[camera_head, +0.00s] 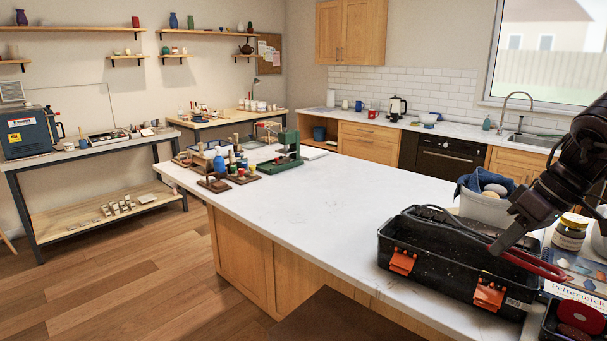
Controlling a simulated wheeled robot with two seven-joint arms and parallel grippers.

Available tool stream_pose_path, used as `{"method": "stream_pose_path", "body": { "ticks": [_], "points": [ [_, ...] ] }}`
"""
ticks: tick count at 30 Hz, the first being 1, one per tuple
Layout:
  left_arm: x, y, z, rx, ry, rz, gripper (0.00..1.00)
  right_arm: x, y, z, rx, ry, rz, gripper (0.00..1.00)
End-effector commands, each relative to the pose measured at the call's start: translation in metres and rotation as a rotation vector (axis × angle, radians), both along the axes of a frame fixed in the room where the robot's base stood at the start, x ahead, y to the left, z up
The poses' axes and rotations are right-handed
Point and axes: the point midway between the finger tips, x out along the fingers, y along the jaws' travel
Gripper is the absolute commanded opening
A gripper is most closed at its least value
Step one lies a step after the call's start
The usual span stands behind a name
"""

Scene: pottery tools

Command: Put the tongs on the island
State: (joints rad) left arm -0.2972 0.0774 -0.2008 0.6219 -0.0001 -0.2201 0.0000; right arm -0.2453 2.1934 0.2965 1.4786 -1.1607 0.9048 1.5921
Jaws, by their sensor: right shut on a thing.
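The tongs (537,264) have red handles and a thin dark front part that reaches left over the open black toolbox (425,262). My right gripper (499,246) comes down from the upper right and is shut on the tongs near the handles. The tongs lie at the height of the toolbox's top; whether they still touch its rim is hard to tell. The toolbox has orange latches and stands on the white-topped island (330,205). My left gripper is not in view.
A white bucket with a blue cloth (485,208), a jar (570,232) and a book (578,275) stand close around the toolbox. Pottery tools and a green stand (287,147) sit at the island's far end. The island's middle is clear.

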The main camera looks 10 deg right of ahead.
Motion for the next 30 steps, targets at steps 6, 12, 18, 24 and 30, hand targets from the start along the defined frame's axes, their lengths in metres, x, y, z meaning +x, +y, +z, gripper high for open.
{"method": "stream_pose_path", "body": {
  "ticks": [6,12,18,24,30],
  "points": [
    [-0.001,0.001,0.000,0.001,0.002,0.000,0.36,-0.024,0.052,-0.048,0.008,-0.006,-0.057,0.00],
    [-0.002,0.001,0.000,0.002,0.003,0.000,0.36,-0.048,0.101,-0.097,0.005,-0.005,-0.126,0.00],
    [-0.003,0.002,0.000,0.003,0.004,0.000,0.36,-0.075,0.153,-0.151,-0.003,0.004,-0.198,0.00],
    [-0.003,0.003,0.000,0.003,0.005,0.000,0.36,-0.090,0.187,-0.185,-0.005,0.001,-0.252,0.00],
    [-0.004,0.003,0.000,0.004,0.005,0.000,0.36,-0.099,0.206,-0.205,-0.004,0.000,-0.282,0.00]
  ]
}}
